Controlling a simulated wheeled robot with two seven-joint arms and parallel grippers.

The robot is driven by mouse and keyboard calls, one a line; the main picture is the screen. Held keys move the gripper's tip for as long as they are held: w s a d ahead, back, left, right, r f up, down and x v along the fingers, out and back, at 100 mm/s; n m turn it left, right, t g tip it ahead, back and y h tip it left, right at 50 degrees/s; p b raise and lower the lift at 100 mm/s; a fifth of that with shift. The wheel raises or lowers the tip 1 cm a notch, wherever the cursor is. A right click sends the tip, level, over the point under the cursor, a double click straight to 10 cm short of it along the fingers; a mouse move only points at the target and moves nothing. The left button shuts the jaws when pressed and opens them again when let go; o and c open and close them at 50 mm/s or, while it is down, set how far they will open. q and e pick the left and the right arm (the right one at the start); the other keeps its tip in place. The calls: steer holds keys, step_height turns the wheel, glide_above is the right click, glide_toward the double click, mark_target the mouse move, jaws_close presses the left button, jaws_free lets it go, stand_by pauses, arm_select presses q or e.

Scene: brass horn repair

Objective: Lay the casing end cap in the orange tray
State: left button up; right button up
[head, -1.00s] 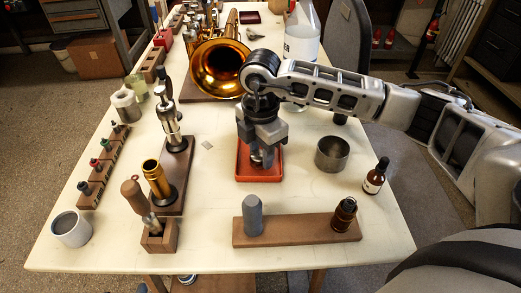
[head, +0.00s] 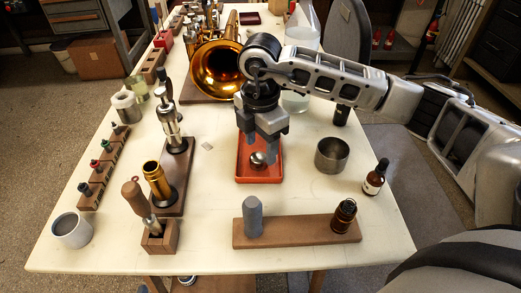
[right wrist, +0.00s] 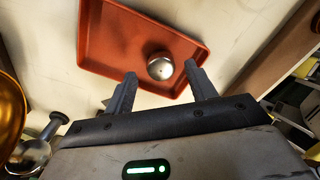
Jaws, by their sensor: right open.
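The casing end cap (head: 258,158), a small round silvery piece, lies in the orange tray (head: 245,176). In the right wrist view the end cap (right wrist: 160,67) rests on the floor of the tray (right wrist: 110,45), near the wall closest to my gripper. My right gripper (head: 261,152) is above the tray. In the right wrist view its fingers (right wrist: 162,85) are spread apart, with a gap between them and the end cap and nothing held. My left gripper is not in view.
A metal cup (head: 332,156) and a dropper bottle (head: 375,177) stand right of the tray. A wooden block (head: 290,231) with upright pieces lies in front. A brass horn (head: 217,70) is behind, and a wooden stand (head: 174,180) is to the left.

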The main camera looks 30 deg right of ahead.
mark_target(260, 156)
step_height(260, 156, up, 9)
stand_by(0.7)
